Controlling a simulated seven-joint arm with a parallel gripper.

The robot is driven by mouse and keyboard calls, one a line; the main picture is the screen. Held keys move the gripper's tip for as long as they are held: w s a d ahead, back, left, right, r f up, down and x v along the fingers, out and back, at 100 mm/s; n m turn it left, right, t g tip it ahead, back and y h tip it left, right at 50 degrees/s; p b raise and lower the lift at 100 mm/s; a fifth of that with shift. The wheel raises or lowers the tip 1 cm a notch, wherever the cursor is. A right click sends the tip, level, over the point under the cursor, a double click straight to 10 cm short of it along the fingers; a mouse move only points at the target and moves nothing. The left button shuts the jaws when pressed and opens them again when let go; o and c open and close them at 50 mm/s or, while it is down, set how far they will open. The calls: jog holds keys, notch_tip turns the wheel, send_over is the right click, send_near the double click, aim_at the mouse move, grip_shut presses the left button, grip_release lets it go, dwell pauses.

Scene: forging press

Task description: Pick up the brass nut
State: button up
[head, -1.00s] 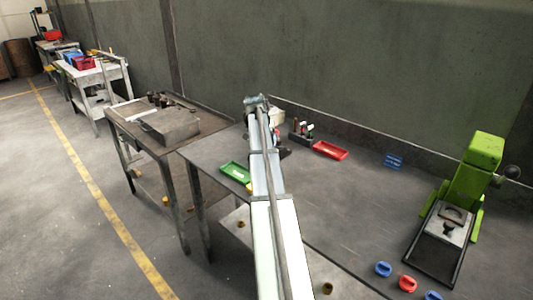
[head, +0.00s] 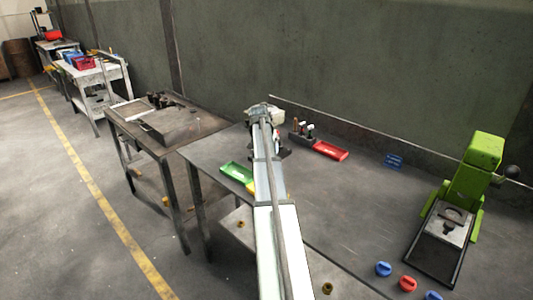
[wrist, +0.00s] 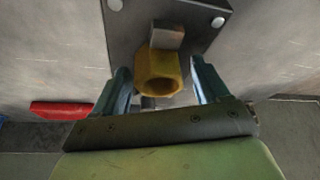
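The brass nut (wrist: 160,72) shows in the wrist view, yellow with its round hole facing the camera. It is in front of a grey plate with bolts (wrist: 122,38) and a small grey block (wrist: 167,38). My gripper (wrist: 163,82) is open, with one blue finger on each side of the nut. A gap shows between each finger and the nut. I cannot tell whether the nut rests on the plate or is fixed to the block. In the head view my arm hides the nut and the fingertips.
On the workbench (head: 340,210) are a green tray (head: 236,172), a red tray (head: 330,150), a dark tool holder (head: 301,137) and a blue piece (head: 394,161). A green press (head: 475,180) stands at right, with blue and red knobs (head: 407,283) near the front edge. The bench middle is clear.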

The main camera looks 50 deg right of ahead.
jog(key=c, duration=1.3)
jog(key=shift+c, duration=0.2)
jog(key=shift+r, duration=0.1)
notch_tip(320, 180, up, 10)
